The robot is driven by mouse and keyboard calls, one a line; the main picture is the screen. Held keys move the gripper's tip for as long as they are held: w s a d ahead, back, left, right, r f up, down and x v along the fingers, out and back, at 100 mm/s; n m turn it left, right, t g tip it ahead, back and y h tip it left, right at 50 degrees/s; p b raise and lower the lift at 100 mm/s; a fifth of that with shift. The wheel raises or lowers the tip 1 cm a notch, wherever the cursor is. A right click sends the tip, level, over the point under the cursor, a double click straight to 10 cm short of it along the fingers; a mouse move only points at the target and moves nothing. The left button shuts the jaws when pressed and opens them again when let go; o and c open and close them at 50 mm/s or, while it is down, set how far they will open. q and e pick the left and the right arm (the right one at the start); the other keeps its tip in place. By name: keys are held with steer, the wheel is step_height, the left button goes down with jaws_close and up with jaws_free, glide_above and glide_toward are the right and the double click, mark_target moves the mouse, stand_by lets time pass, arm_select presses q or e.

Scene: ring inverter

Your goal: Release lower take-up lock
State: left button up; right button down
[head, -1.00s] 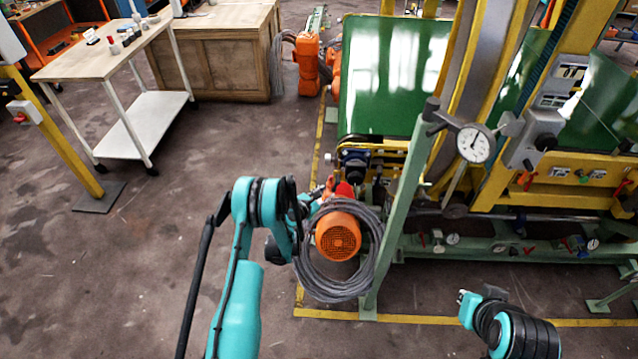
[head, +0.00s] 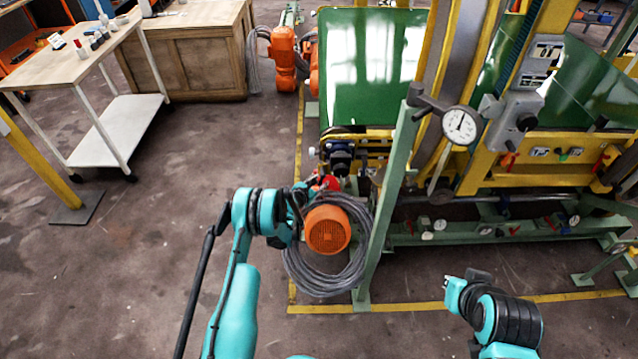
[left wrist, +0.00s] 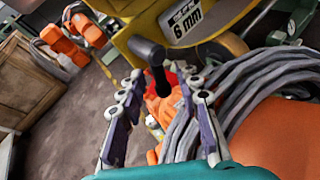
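A black-knobbed lever (left wrist: 150,52) with a red part (left wrist: 168,80) at its base stands ahead in the left wrist view; I take it to be the lower take-up lock. In the head view the red part (head: 328,183) shows just above the orange motor (head: 328,231), partly behind my left gripper (head: 306,190). In the left wrist view my left gripper (left wrist: 163,80) is open, its two fingers apart with the lever's lower part appearing between them. Contact cannot be told. My right arm's end (head: 455,291) is low at right; its fingers are not clear.
A coil of grey cable (head: 327,287) hangs around the orange motor, close to my left gripper. A green upright post (head: 385,205) with a dial gauge (head: 460,124) stands to its right. A white-legged table (head: 113,47) is at upper left.

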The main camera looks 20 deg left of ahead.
arm_select(q)
jaws_close()
steer(key=shift+r, duration=0.1)
steer(key=shift+s+a+r+m+g+y, duration=0.15)
steer(key=shift+r+m+g+y, duration=0.3)
steer(key=shift+m+y, duration=0.6)
steer(key=shift+a+r+m+g+y, duration=0.3)
steer(key=shift+m+g+y, duration=0.25)
steer(key=shift+m+y, duration=0.5)
steer(key=shift+s+a+r+m+g+y, duration=0.15)
steer(key=shift+r+m+g+y, duration=0.3)
steer(key=shift+m+y, duration=0.55)
steer(key=shift+w+y, duration=0.1)
steer(key=shift+y, duration=0.2)
jaws_free()
